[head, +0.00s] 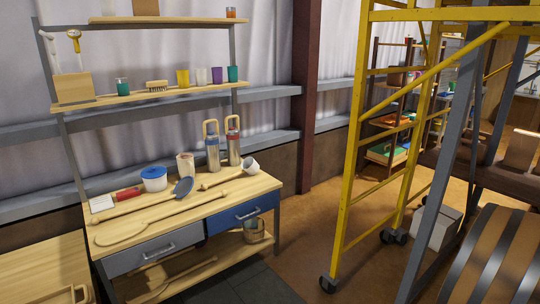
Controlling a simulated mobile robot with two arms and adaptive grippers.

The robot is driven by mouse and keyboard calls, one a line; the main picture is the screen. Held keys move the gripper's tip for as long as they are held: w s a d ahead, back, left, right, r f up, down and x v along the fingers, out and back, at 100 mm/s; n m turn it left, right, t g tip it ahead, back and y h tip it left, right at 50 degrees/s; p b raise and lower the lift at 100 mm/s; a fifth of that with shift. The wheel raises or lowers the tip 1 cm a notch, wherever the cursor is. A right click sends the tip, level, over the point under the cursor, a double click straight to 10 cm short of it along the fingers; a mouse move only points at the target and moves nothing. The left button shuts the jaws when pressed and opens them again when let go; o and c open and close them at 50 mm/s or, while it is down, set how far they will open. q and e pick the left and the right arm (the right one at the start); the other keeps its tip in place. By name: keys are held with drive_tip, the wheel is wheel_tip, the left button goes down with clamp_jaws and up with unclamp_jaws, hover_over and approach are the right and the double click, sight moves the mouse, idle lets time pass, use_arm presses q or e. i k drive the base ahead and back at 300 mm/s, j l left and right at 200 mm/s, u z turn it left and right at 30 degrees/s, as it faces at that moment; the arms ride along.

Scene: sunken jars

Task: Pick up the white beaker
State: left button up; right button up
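A white beaker (202,76) stands upright on the middle wooden shelf (140,96) above the workbench. It is in a row between a yellow beaker (183,77) on its left and a purple beaker (217,75) on its right. A green beaker (233,74) stands at the right end of this row. Neither of my grippers is in view.
The workbench (225,196) below holds a pale cup (185,166), a blue-lidded pot (154,179), two flasks (212,153), a tilted white cup (251,166) and long wooden spoons. A yellow wheeled scaffold (350,170) stands right. Brown floor (300,225) lies between them.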

sight(200, 74)
drive_tip(key=i+u, duration=0.15)
drive_tip(key=i, duration=0.35)
drive_tip(key=i+l+u, duration=0.1)
drive_tip(key=i, duration=0.35)
drive_tip(key=i+l+u, duration=0.15)
drive_tip(key=i, duration=0.3)
drive_tip(key=i+l+u, duration=0.1)
drive_tip(key=i, duration=0.4)
drive_tip(key=l, duration=0.1)
